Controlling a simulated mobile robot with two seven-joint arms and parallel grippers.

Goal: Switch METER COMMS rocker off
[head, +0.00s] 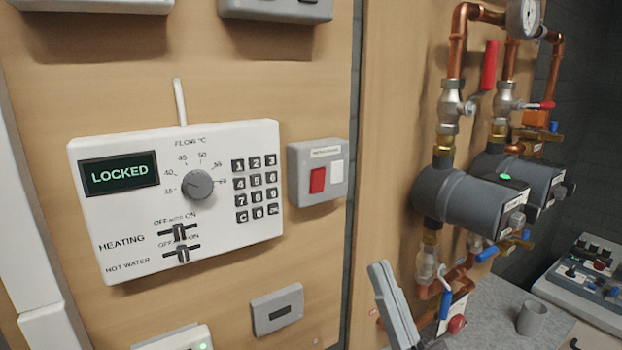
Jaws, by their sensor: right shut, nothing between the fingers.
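No label reading METER COMMS is legible in the head view, so I cannot tell which fitting carries that rocker. A small grey plate with a dark slot (277,309) sits low on the wooden panel. Two grey housings, a right one (275,9) and a left one (92,4), are cut off by the top edge. My right gripper (381,268) is shut and empty, right of the small plate and apart from it. My left gripper is not in view.
A white heating controller (118,224) shows LOCKED. A white unit with a green light (178,340) is cut off below it. Copper pipes (456,50) and grey pumps (462,203) stick out at the right. A grey mug (531,318) stands on the worktop (492,318).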

